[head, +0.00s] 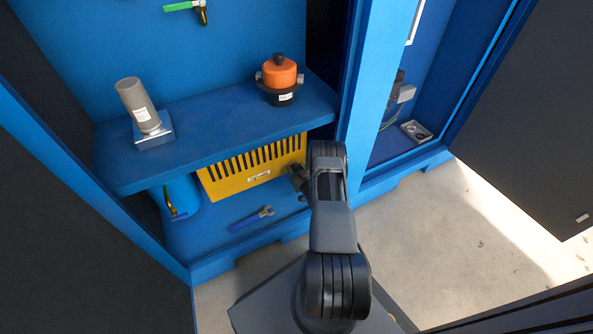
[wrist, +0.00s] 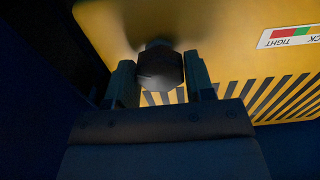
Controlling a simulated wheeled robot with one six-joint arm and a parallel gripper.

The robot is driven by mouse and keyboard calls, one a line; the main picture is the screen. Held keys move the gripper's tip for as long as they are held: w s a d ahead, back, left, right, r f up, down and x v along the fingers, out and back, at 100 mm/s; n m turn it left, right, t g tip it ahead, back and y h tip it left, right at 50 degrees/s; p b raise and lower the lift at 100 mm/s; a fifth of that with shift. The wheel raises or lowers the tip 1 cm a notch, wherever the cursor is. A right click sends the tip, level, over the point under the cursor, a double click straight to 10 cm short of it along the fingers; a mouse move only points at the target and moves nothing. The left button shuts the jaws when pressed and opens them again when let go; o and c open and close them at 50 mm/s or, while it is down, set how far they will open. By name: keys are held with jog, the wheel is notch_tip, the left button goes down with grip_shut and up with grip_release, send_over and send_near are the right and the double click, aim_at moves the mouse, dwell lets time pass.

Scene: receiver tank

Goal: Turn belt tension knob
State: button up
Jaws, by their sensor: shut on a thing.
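The belt tension knob (wrist: 160,68) is dark and rounded, on the yellow slotted guard, in the wrist view. My gripper (wrist: 160,80) has one finger on each side of the knob and is shut on it. The yellow guard (head: 228,184) sits under the blue shelf in the head view. A label (wrist: 292,37) with red and green fields and the word TIGHT is at the upper right of the wrist view, upside down. In the head view my gripper (head: 299,180) is at the guard's right end, and the knob is hidden there.
The blue shelf (head: 200,138) overhangs the guard and carries a grey cylinder (head: 138,104) and an orange-topped part (head: 280,75). A blue-handled wrench (head: 252,219) lies on the cabinet floor below. A blue cabinet post (head: 364,110) stands close right of my arm.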

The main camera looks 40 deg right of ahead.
jog(key=m+b, duration=0.1)
jog(key=m, duration=0.3)
jog(key=shift+f+m+b, duration=0.1)
jog(key=shift+m+b, duration=0.2)
jog(key=shift+b, duration=0.1)
jog(key=shift+m+b, duration=0.45)
jog(key=shift+m, duration=1.35)
jog(key=o, duration=0.9)
jog(key=s+p, duration=0.1)
jog(key=s, duration=0.3)
jog(key=s+a+p, duration=0.1)
jog(key=s+p, duration=0.1)
jog(key=s, duration=0.3)
jog(key=s+p, duration=0.1)
jog(key=s, duration=0.3)
jog(key=shift+s+a, duration=0.4)
